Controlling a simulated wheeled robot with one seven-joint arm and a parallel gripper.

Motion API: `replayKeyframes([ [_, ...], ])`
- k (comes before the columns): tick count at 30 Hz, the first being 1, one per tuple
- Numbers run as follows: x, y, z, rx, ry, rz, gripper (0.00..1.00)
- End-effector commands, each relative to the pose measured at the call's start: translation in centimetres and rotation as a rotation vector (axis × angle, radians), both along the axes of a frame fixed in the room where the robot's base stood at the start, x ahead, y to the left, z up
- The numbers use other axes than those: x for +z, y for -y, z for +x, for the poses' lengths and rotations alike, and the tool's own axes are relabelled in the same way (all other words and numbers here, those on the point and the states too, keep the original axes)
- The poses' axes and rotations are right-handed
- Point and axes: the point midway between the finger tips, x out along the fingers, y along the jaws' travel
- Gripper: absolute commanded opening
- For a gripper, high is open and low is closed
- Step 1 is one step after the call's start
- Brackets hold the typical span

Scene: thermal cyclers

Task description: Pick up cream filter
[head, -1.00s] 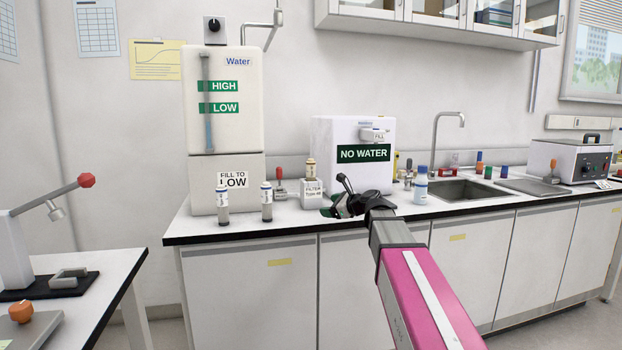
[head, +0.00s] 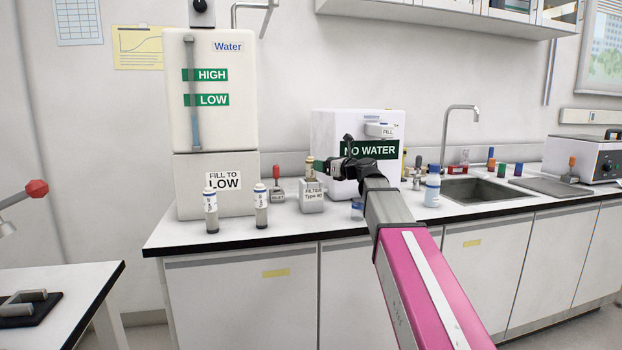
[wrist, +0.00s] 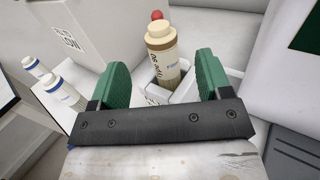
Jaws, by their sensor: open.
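The cream filter (head: 309,169) is a small cream and tan cylinder standing upright in a white holder (head: 312,197) labelled "FILTER Type 40" on the counter. In the wrist view the cream filter (wrist: 162,53) shows between the two green fingers, with its lower end down in the white holder (wrist: 184,88). My gripper (head: 324,165) is beside the filter in the head view, coming from the right. In the wrist view my gripper (wrist: 162,80) is open, with a gap on both sides of the filter. I cannot tell how deep the filter sits between the fingers.
Two white bottles with blue bands (head: 211,212) stand left of the holder. A red-topped device (head: 277,186) is behind them. The "NO WATER" box (head: 330,130) is close behind my gripper. The water tank (head: 213,130) stands at the left. The counter's front strip (head: 285,228) is clear.

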Motion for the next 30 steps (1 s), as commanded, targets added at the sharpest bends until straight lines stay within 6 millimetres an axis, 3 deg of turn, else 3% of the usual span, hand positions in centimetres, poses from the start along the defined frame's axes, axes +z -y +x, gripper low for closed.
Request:
replayKeyframes([
  [4,0.0,-1.9,1.8,0.001,0.0,0.0,0.71],
  [11,-0.1,-3.1,2.7,0.001,0.0,-0.001,0.71],
  [21,-0.4,-6.3,5.6,0.002,0.001,-0.002,0.71],
  [29,-0.4,-6.6,5.7,0.0,0.001,-0.002,0.71],
  [30,-0.4,-6.6,5.7,0.0,0.001,-0.002,0.65],
])
